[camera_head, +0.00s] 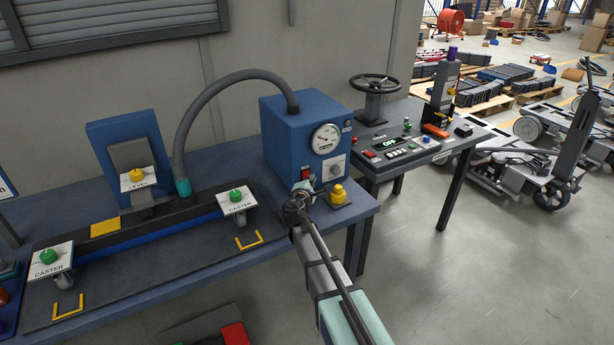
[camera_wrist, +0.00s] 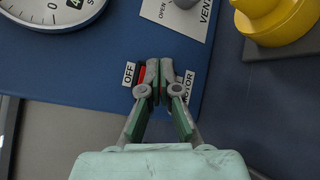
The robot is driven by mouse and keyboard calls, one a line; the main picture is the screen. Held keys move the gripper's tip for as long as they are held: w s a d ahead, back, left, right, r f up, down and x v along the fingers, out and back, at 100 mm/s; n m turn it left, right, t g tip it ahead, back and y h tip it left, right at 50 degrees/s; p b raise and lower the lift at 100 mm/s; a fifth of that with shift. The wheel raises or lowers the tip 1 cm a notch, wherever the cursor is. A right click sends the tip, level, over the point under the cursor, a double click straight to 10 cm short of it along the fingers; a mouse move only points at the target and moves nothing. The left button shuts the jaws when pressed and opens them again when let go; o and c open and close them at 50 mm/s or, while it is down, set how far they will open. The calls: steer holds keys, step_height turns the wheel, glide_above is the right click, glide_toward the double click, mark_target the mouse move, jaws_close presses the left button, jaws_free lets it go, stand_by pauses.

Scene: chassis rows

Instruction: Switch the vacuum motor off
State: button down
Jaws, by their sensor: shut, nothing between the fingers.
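The vacuum unit is a blue box (camera_head: 284,130) on the bench, with a hose from its top. Its red motor switch (camera_head: 306,173) is low on the front face, below the gauge. In the wrist view the red of the switch (camera_wrist: 141,72) shows beside the OFF label (camera_wrist: 129,74); the rest is hidden behind my fingers. A MOTOR label (camera_wrist: 187,87) is on the other side, partly covered. My gripper (camera_wrist: 159,76) is shut and empty, fingertips over the switch; I cannot tell whether they touch it. In the head view my gripper (camera_head: 302,191) is just in front of the box.
A round gauge (camera_head: 325,139) and a vent knob (camera_head: 337,168) share the box face. A yellow knob (camera_head: 338,194) stands on the bench close to the right of my gripper. A fixture with green caster knobs (camera_head: 236,196) is at left. A second bench (camera_head: 437,150) stands at right.

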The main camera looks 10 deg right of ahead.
steer(key=shift+s+d, duration=0.1)
steer(key=shift+s, duration=0.05)
steer(key=shift+s+d+f+b, duration=0.1)
steer(key=shift+s+d+b, duration=0.2)
steer(key=shift+s, duration=0.35)
steer(key=shift+s+d+f+b, duration=0.15)
steer(key=shift+s+b, duration=0.3)
steer(key=shift+s, duration=0.2)
steer(key=shift+s+d+f+b, duration=0.1)
steer(key=shift+s+d+b, duration=0.2)
steer(key=shift+s, duration=0.6)
